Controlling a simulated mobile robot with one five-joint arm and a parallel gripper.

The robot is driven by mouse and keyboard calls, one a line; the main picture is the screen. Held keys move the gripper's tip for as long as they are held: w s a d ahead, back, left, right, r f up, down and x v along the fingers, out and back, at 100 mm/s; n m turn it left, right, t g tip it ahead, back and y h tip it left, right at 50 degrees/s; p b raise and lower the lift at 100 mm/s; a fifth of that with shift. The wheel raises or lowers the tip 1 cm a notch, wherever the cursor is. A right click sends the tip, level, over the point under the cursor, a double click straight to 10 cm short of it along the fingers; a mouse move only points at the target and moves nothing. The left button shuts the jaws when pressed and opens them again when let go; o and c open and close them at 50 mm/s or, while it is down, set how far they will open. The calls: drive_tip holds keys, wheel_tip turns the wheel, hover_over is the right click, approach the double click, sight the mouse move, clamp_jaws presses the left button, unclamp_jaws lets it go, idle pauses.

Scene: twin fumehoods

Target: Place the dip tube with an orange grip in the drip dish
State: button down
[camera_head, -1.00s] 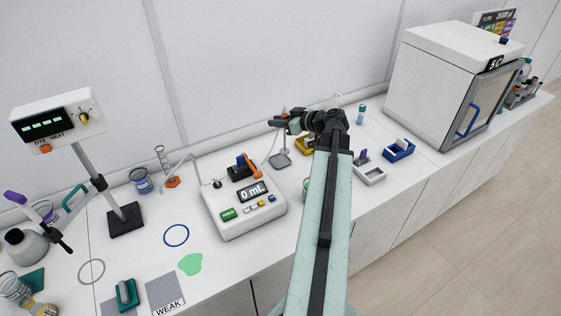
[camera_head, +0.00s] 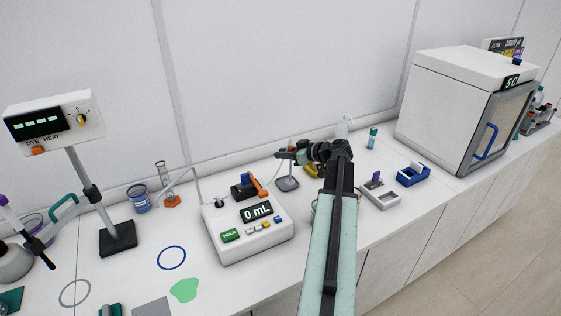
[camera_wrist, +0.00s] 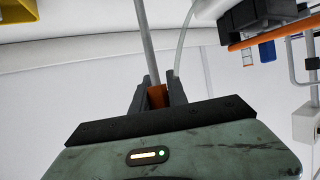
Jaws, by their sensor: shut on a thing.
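My gripper (camera_head: 281,155) is above the counter just right of the white pump box. In the wrist view my gripper (camera_wrist: 157,94) is shut on the orange grip (camera_wrist: 157,96) of the dip tube, whose grey shaft (camera_wrist: 147,40) runs up out of the jaws. In the head view, the dip tube (camera_head: 291,147) is small and partly hidden by the gripper. A small grey square piece (camera_head: 287,184) is on the counter below. A yellow piece (camera_head: 311,170) is mostly behind my arm. I cannot tell which is the drip dish.
The white pump box (camera_head: 247,226) reads 0 mL, with a clear hose near my gripper. A pale tray (camera_head: 381,198) with a purple piece and a blue holder (camera_head: 412,175) stand right of my arm. A white cabinet (camera_head: 450,105) is farther right. The counter's front left is fairly open.

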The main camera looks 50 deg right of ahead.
drive_tip(key=w+d+f+b, duration=0.2)
drive_tip(key=w+f+b, duration=0.2)
drive_tip(key=shift+d+f, duration=0.2)
drive_tip(key=c, duration=1.3)
unclamp_jaws()
drive_tip(key=shift+r, duration=0.1)
drive_tip(key=p+v, duration=0.5)
drive_tip(key=v, duration=0.7)
drive_tip(key=shift+r, duration=0.2)
